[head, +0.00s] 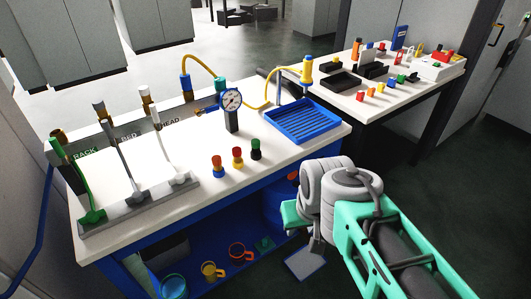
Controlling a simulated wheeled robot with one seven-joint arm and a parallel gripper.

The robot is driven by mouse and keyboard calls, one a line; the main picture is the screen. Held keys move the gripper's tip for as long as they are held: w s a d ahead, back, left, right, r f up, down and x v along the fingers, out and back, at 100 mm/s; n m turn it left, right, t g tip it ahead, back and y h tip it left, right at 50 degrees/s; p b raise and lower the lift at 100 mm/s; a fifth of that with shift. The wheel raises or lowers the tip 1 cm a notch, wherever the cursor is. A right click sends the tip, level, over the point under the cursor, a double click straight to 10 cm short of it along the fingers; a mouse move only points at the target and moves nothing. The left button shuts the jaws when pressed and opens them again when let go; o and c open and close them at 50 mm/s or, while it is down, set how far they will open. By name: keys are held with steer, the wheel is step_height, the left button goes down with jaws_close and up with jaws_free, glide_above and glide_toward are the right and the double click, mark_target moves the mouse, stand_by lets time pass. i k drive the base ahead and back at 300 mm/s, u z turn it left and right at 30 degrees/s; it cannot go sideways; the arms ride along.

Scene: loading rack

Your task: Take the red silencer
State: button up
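Three small knobbed pieces stand in a row on the near white table in the head view. The left one (217,163) looks orange-red, the middle one (237,158) is red with some yellow, and the right one (256,149) is green and dark. They are too small to tell which is the red silencer. My gripper (304,229) is beyond the table's right front edge, right of and nearer than the row, apart from it. My wrist partly hides it, so its opening cannot be made out.
A pressure gauge (231,99) stands behind the row. A blue ribbed tray (303,121) lies at right. A lever rack (140,204) fills the left side. A second table (345,103) holds many small parts.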

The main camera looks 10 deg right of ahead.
mark_target(237, 151)
steer(key=z, duration=0.7)
steer(key=i, duration=0.85)
steer(key=u, duration=1.5)
steer(key=k, duration=0.65)
steer(key=u, duration=0.45)
steer(key=i, duration=0.8)
steer(key=u, duration=1.3)
steer(key=i, duration=0.35)
steer(key=u, duration=0.25)
